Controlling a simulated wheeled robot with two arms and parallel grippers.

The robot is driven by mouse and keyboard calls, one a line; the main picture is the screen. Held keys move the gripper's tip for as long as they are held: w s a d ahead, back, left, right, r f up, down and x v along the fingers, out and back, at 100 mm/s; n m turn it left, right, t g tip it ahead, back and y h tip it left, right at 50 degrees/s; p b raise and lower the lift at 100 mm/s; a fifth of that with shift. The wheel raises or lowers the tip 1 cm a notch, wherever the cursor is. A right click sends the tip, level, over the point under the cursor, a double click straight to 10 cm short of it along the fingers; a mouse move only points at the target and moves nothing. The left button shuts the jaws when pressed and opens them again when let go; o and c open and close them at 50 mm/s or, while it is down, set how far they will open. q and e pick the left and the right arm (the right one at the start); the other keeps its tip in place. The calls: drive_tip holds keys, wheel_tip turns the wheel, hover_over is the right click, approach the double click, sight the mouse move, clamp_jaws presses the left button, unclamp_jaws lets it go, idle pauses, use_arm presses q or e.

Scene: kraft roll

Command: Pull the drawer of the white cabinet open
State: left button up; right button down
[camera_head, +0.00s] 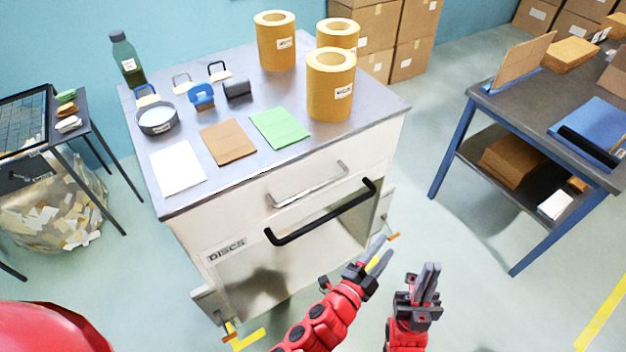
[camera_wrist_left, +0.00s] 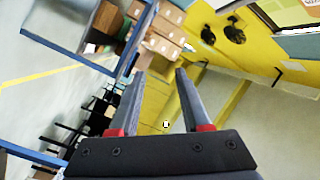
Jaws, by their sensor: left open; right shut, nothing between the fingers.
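The white cabinet (camera_head: 215,240) stands in the middle of the head view with a grey top. Its drawer (camera_head: 370,152) under the top is shut and has a silver bar handle (camera_head: 307,184). A longer black bar handle (camera_head: 322,211) is below it, above a metallic panel marked DISCS. My left gripper (camera_head: 380,254) is open and empty, in front of the cabinet, below and right of both handles. Its fingers (camera_wrist_left: 160,92) also show apart in the left wrist view, with no handle between them. My right gripper (camera_head: 429,275) is shut and empty, further right, over the floor.
Kraft rolls (camera_head: 331,85), paper sheets (camera_head: 178,167), a bottle (camera_head: 126,58) and a round dish (camera_head: 157,117) stand on the cabinet top. A blue-legged table (camera_head: 465,125) is at right. A dark table (camera_head: 60,140) is at left. The floor between cabinet and right table is clear.

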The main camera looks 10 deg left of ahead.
use_arm(q)
drive_tip(key=a+r+y+p, duration=0.1)
drive_tip(key=a+y+p, duration=0.1)
drive_tip(key=y, duration=0.3)
drive_tip(key=n+y+p, duration=0.3)
drive_tip(key=n+y, duration=0.1)
drive_tip(key=y, duration=0.5)
approach(313, 188)
drive_tip(key=shift+f+p+x, duration=0.2)
drive_tip(key=shift+p+x, duration=0.9)
drive_tip(key=shift+x, duration=1.5)
drive_tip(key=shift+f+p+x, duration=0.15)
drive_tip(key=shift+p+x, duration=0.95)
drive_tip(key=shift+x, duration=1.5)
drive_tip(key=shift+s, duration=0.1)
clamp_jaws()
